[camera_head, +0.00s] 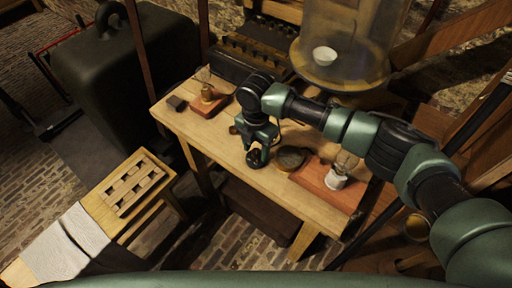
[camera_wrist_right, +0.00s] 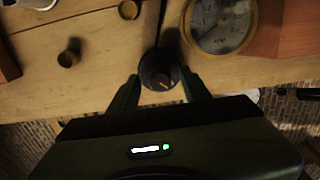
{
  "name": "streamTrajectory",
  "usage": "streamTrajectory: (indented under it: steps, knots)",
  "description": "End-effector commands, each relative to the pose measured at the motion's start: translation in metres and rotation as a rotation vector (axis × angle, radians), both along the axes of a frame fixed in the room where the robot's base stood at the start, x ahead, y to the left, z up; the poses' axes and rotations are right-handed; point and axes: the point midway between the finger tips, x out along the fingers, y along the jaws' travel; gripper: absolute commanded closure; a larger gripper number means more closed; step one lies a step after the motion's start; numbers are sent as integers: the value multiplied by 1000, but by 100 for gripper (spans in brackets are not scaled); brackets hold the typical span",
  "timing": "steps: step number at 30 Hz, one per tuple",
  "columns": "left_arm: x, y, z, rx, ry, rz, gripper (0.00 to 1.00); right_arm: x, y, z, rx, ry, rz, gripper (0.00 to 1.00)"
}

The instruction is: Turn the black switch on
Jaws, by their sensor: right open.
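The black switch is a round dark knob with a light pointer line, and it sits near the front edge of the wooden table (camera_head: 220,137). In the right wrist view the black switch (camera_wrist_right: 157,71) lies between the two fingers of my right gripper (camera_wrist_right: 161,88). The fingers are open, one on each side of it; I cannot tell whether they touch it. In the head view my right gripper (camera_head: 257,152) points down over the table's front edge and largely hides the switch. My left gripper is not in view.
A brass-rimmed gauge (camera_wrist_right: 220,22) lies close right of the switch. A bulb in a white socket (camera_head: 336,179) stands on a reddish board (camera_head: 317,185). A small wooden block with a brass piece (camera_head: 208,100) is at left. A glass jar (camera_head: 345,45) stands behind.

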Motion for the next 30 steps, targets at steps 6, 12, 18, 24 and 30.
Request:
streamTrajectory:
  steps: [6,12,18,24,30]
  knots:
    - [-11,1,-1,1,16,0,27,0,0,0,0,0,0,96]
    - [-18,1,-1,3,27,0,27,0,0,1,1,1,-3,100]
    - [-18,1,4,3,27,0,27,0,1,2,1,2,-47,100]
    - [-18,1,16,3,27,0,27,-1,1,4,2,4,-163,100]
    - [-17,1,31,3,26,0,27,-1,1,4,1,4,-337,100]
